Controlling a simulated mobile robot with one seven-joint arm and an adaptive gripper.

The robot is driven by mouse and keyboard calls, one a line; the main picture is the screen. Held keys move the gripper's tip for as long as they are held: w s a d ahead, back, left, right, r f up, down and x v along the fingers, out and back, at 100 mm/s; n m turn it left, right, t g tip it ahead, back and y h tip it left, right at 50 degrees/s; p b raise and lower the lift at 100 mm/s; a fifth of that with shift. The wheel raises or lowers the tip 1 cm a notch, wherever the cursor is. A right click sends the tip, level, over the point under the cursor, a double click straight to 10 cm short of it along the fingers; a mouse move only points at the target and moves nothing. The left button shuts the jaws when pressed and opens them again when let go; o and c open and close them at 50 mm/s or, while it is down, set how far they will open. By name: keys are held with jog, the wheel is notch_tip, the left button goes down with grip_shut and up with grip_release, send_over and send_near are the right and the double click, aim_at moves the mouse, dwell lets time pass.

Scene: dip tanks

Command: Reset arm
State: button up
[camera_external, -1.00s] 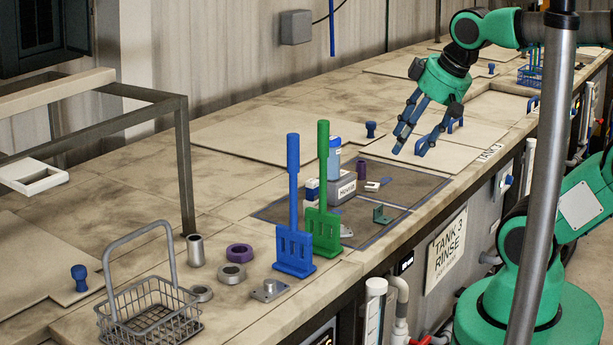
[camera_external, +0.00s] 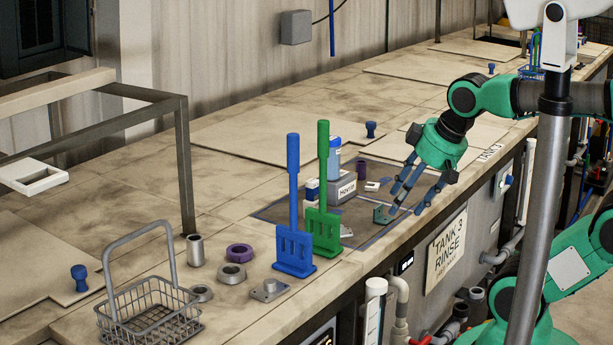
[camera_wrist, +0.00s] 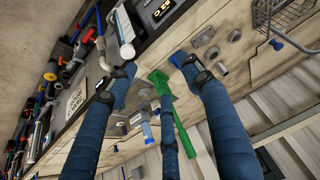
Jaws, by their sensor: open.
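My gripper (camera_external: 406,208) has blue fingers on a green palm and hangs with its fingers down over the right part of the dark mat, near the bench's front edge. Its fingers are spread and nothing is between them.
The upright blue tool (camera_external: 293,247) and green tool (camera_external: 323,228) stand left of my gripper. A wire basket (camera_external: 150,310), metal rings and a purple ring (camera_external: 239,253) are further left. A grey block (camera_external: 341,188) with a bottle stands on the mat. Bench behind is mostly clear.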

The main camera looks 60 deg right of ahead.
jog(key=shift+f+b, duration=1)
jog(key=shift+f, duration=0.45)
